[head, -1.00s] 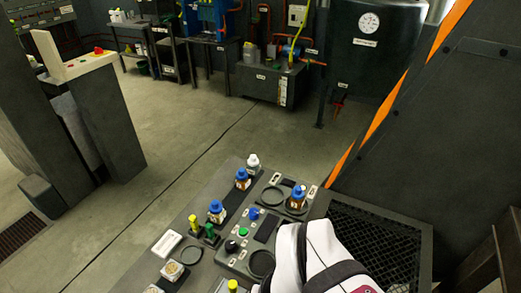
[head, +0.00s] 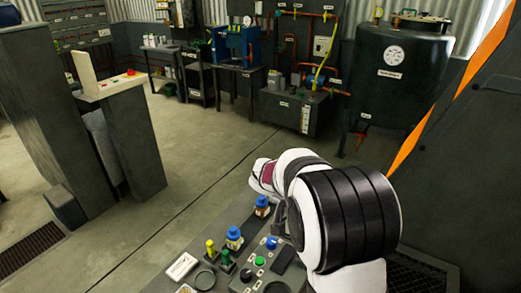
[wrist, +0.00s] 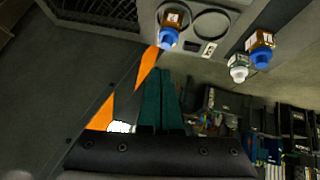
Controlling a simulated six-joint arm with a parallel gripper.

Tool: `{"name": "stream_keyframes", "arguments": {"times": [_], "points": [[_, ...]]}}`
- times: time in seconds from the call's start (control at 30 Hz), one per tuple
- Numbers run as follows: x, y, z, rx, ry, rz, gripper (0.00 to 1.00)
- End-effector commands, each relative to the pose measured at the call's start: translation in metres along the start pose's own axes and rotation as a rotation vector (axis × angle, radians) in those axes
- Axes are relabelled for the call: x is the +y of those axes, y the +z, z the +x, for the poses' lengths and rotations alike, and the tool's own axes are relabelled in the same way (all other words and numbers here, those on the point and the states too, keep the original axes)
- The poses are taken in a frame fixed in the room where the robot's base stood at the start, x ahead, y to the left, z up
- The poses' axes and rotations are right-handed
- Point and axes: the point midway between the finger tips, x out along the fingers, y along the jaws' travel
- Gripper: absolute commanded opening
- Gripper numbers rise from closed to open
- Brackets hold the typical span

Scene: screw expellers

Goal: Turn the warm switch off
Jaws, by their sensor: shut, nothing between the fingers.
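The labels are too small to read, so I cannot tell which control is the warm switch. My gripper shows in the wrist view (wrist: 161,74) as two dark teal fingers, shut and empty. It is apart from the panel, which appears upside down at the top there. In the head view my arm hides the fingers.
A white-capped bottle (wrist: 238,68) shows in the wrist view. A pedestal with a red button (head: 131,72) stands left. Open floor lies between.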

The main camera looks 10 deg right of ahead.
Motion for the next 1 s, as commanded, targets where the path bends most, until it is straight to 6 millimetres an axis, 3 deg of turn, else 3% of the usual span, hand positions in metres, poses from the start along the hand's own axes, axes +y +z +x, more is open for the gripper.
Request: {"name": "stream_keyframes", "arguments": {"times": [0.03,0.1,0.23,0.67,1.0], "points": [[-0.018,-0.007,0.021,0.037,-0.011,0.001,0.0],[-0.04,-0.017,0.044,0.087,-0.037,0.007,0.0],[-0.063,-0.023,0.067,0.132,-0.071,0.014,0.0],[-0.067,-0.024,0.076,0.139,-0.076,0.017,0.0],[-0.071,-0.033,0.144,0.137,-0.075,0.017,0.0]]}}
